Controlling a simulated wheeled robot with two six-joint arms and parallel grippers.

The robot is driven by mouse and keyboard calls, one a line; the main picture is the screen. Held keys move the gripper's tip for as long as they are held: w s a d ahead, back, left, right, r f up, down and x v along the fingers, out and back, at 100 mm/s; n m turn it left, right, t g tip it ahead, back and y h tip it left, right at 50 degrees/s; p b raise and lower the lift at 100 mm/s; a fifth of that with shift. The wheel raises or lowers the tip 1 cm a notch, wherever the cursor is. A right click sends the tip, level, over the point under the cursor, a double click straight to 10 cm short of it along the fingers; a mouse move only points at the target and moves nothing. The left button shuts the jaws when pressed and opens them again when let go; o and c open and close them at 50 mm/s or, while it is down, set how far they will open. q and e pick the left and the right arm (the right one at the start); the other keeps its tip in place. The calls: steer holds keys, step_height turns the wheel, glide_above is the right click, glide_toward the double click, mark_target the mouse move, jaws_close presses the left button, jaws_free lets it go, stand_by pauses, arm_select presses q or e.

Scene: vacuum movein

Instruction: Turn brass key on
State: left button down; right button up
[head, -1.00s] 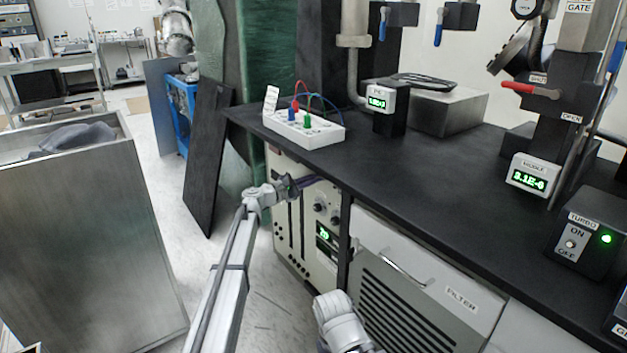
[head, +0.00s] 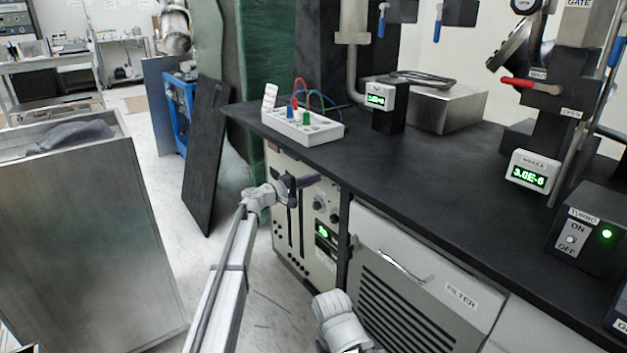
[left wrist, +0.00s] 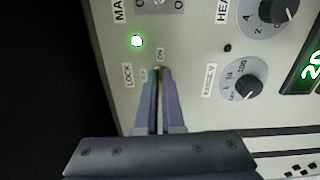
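My left gripper (head: 308,181) reaches the cream front panel (head: 308,222) under the bench, at its upper left part. In the left wrist view, its two purple-grey fingers (left wrist: 160,100) come close together at the lock, beside the labels LOCK, OFF and ON. A thin strip of the brass key (left wrist: 160,88) shows between them, so the fingers look shut on it. The fingers hide most of the key. The strip lines up roughly with the ON label (left wrist: 160,54). A green lamp (left wrist: 137,41) is lit near the lock. My right gripper is not in view.
Dark knobs (left wrist: 243,87) and a lit green display sit beside the lock. A FILTER drawer front with a handle (head: 404,266) is to the right. The black bench top (head: 420,180) overhangs the panel. A metal cabinet (head: 80,240) stands at the left.

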arm_select(q)
steer(key=shift+f+m, duration=0.1)
steer(key=shift+m, duration=0.4)
steer(key=c, duration=1)
jaws_free()
steer(key=shift+c, duration=0.2)
steer(key=v, duration=0.8)
steer(key=shift+d, duration=0.1)
